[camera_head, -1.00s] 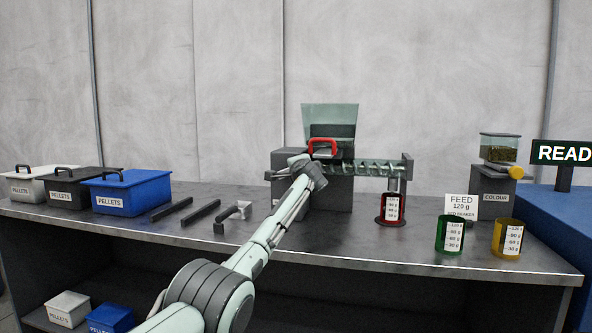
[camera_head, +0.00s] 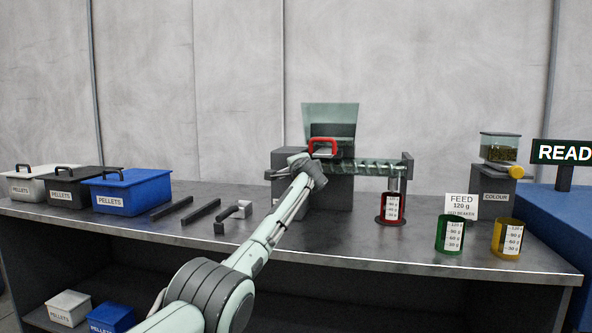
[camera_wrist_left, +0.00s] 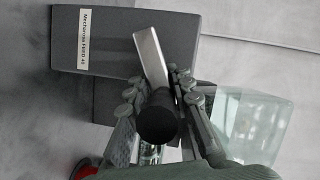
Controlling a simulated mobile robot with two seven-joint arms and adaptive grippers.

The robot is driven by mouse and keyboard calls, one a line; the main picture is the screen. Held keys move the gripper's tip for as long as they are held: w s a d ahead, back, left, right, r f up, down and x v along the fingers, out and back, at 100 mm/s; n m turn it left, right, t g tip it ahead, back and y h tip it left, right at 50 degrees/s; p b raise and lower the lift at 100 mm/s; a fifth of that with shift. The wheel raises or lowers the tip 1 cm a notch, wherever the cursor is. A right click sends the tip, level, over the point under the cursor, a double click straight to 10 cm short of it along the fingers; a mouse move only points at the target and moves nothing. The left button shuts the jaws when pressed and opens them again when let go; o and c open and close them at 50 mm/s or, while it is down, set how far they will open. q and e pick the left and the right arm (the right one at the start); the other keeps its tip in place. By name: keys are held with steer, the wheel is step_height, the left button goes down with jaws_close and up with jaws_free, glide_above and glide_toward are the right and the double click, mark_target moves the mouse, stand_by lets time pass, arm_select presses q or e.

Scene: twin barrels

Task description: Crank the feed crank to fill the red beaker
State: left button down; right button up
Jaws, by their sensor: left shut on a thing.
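The feed machine (camera_head: 328,192) stands at the back of the bench, a grey block with a clear hopper (camera_head: 330,116) on top and a clear screw tube (camera_head: 372,168) running right. The red beaker (camera_head: 390,213) stands upright under the tube's outlet; its fill level cannot be told. My left gripper (camera_head: 297,160) is at the machine's left front. In the left wrist view its fingers (camera_wrist_left: 160,105) close around the crank's black knob (camera_wrist_left: 157,122), with the metal crank arm (camera_wrist_left: 151,56) running up from it. My right gripper is out of view.
A card (camera_head: 461,206) reads FEED 120 g, red beaker. Green (camera_head: 450,236) and yellow (camera_head: 507,240) beakers stand front right, by the colour dispenser (camera_head: 494,184). Lidded pellet bins (camera_head: 132,192) and dark bars (camera_head: 201,211) lie left.

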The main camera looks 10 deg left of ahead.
arm_select(q)
steer(key=shift+a+r, duration=0.3)
steer(key=shift+r, duration=0.55)
steer(key=c, duration=1.4)
jaws_free()
steer(key=shift+a+f, duration=0.1)
steer(key=shift+o, duration=0.2)
steer(key=shift+f, duration=0.3)
steer(key=shift+s+d, duration=0.55)
steer(key=shift+s, duration=0.25)
steer(key=v, duration=1)
steer(key=shift+s+r, duration=0.15)
steer(key=shift+a, duration=0.1)
